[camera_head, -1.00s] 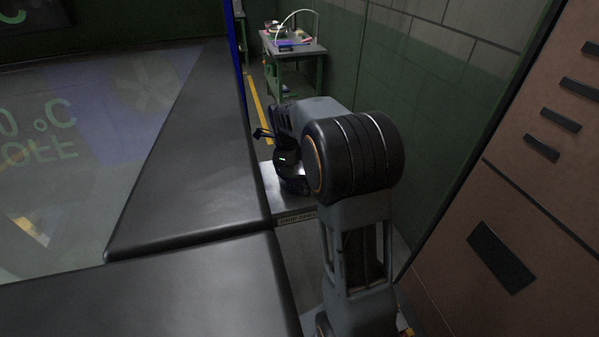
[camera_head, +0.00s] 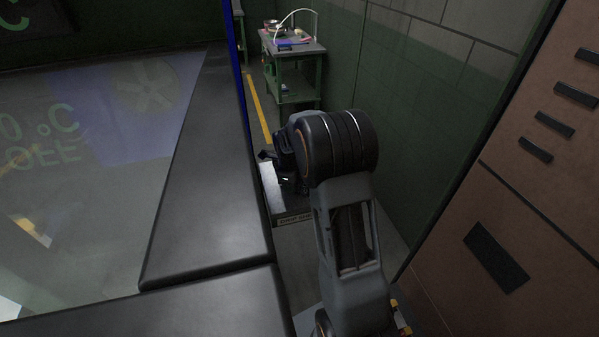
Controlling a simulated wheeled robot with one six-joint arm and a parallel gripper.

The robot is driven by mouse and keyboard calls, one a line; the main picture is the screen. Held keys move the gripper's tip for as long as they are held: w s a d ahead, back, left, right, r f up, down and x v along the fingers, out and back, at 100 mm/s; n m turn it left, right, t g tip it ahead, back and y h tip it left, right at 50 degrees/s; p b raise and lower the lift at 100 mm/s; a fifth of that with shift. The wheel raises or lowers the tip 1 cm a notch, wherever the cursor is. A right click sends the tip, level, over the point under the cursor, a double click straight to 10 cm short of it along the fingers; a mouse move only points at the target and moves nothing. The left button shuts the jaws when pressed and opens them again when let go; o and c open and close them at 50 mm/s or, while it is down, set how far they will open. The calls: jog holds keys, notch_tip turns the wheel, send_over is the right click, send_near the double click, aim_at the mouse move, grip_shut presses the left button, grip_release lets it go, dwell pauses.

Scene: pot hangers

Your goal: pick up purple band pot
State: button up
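No pot with a purple band can be made out in the head view. My gripper (camera_head: 266,156) shows only as a small dark tip at the left of my arm, over a light metal surface (camera_head: 273,190). The bulk of my arm hides most of the gripper, so its opening and anything in it cannot be told.
A green-framed work table (camera_head: 293,48) stands at the back with small items and a white curved hose or tap (camera_head: 302,12). A dark counter edge (camera_head: 205,185) runs along the left. A brown cabinet (camera_head: 540,180) is close on the right. A yellow floor line (camera_head: 259,108) lies between.

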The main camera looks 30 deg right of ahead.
grip_shut()
jog(key=shift+r, duration=0.1)
dwell(1.2)
